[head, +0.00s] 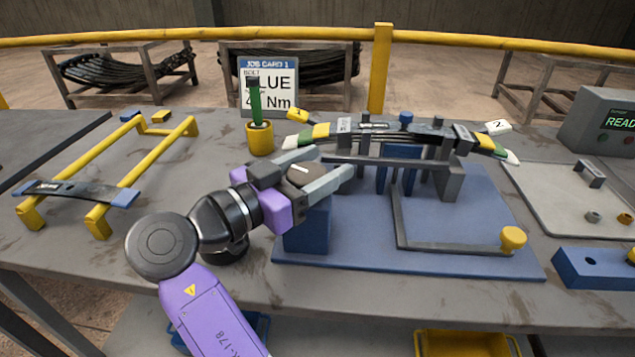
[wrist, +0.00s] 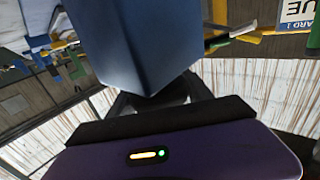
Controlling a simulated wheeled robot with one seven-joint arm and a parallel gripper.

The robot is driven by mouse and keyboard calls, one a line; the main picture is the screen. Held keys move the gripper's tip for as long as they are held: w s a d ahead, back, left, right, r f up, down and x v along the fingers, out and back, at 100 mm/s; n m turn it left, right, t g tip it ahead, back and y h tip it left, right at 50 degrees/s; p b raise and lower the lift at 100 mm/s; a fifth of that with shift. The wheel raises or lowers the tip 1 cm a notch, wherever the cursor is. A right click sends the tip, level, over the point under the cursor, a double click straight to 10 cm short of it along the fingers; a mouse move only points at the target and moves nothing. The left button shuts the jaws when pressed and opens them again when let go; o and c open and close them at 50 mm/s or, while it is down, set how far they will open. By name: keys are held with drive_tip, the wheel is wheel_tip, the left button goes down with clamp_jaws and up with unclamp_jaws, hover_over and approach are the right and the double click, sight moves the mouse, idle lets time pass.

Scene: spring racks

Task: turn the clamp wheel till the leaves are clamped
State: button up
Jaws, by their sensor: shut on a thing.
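The clamp wheel (head: 303,176), dark with a white mark on top, sits on a blue block (head: 308,230) at the left end of the blue fixture plate (head: 470,215). My gripper (head: 333,164) reaches in from the left, its two grey fingers shut on the wheel's sides. The stack of curved leaves (head: 372,142) lies across the fixture's uprights behind, with coloured bands near its ends. A dark bar runs from near the wheel to a grey upright (head: 447,178). In the wrist view the blue block (wrist: 140,45) fills the upper middle; the wheel is hard to make out there.
A yellow-knobbed handle (head: 513,238) lies over the plate's front right. A yellow cup (head: 259,138) with a green tool and a job card (head: 270,85) stand behind my gripper. A yellow stand with a dark leaf (head: 75,192) is at left, a grey tray (head: 560,205) at right.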

drive_tip(key=shift+d+f+m+g+h+b, duration=0.1)
drive_tip(key=shift+m+g+h+b, duration=0.4)
drive_tip(key=shift+g+h+b, duration=0.1)
drive_tip(key=shift+s, duration=0.1)
drive_tip(key=o, duration=1.4)
drive_tip(key=shift+c, duration=0.2)
drive_tip(key=shift+v, duration=3.9)
